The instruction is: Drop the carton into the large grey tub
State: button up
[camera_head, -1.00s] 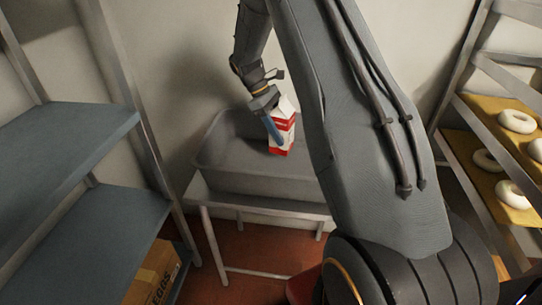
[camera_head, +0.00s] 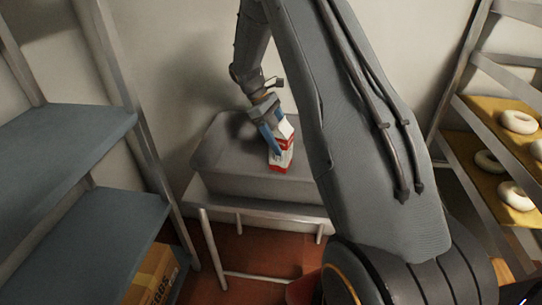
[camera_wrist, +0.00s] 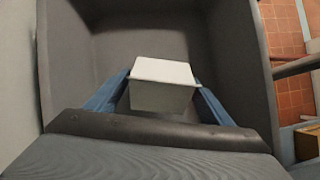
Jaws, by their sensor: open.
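The white and red carton (camera_head: 281,154) is over or inside the large grey tub (camera_head: 222,160); I cannot tell whether its base touches the tub floor. My gripper (camera_head: 271,139) is above the tub, pointing down, with its blue fingers around the carton. In the wrist view the carton's pale top (camera_wrist: 163,72) sits between the two open fingers (camera_wrist: 163,98), and the tub's walls (camera_wrist: 240,60) surround it. The carton's lower part is hidden there.
The tub stands on a metal-legged table (camera_head: 209,235) against the wall. A blue-grey shelf unit (camera_head: 70,130) is at left, with a cardboard box (camera_head: 150,277) low down. A rack with bagels (camera_head: 517,122) on yellow trays is at right.

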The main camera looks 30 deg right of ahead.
aim_at(276, 128)
jog(key=b+v, duration=0.2)
jog(key=v, duration=0.6)
jog(key=shift+d, duration=0.1)
